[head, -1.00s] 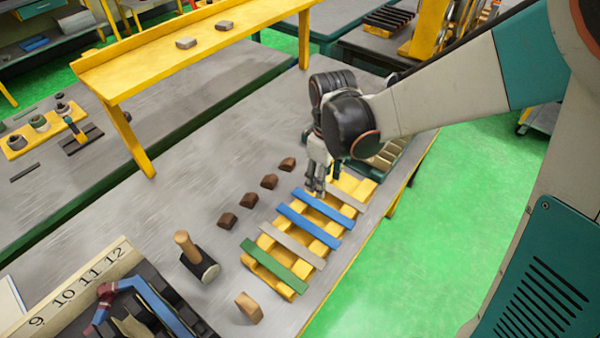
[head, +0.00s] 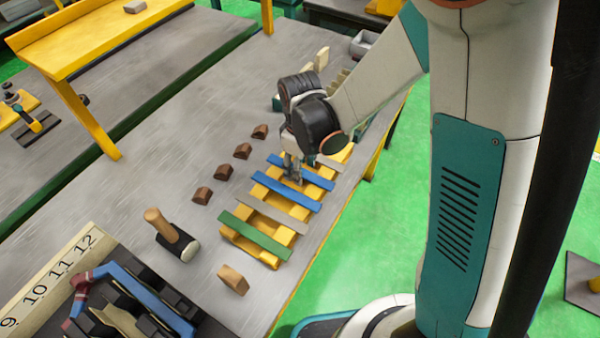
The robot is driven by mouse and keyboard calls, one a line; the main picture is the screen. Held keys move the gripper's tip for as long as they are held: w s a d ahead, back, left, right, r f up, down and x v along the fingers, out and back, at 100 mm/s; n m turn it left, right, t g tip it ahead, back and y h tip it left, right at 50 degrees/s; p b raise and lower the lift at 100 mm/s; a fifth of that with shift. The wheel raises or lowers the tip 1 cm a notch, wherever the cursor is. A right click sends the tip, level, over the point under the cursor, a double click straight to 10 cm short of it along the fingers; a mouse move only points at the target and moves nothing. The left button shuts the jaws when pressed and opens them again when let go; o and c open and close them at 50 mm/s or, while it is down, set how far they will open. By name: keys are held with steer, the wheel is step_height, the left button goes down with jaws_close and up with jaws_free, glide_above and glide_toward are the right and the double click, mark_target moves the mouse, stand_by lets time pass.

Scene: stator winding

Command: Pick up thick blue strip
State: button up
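A yellow slatted rack (head: 291,239) on the grey bench carries several strips lying crosswise. From near to far they are a green strip (head: 255,234), a grey strip (head: 271,213), a blue strip (head: 300,198), a second blue strip (head: 318,180) and a pale grey strip (head: 329,163). I cannot tell which blue strip is thicker. My gripper (head: 292,180) points down at the left part of the two blue strips, its fingertips between or just over them. The fingers are too small to show their opening or contact with a strip.
Several brown blocks (head: 223,172) lie in a row left of the rack. A mallet (head: 172,236) and a tan wedge (head: 232,279) stand nearer. A dark slotted fixture (head: 150,318) with a blue piece is at the lower left. The bench between is clear.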

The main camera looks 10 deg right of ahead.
steer(key=shift+r, duration=0.1)
jaws_close()
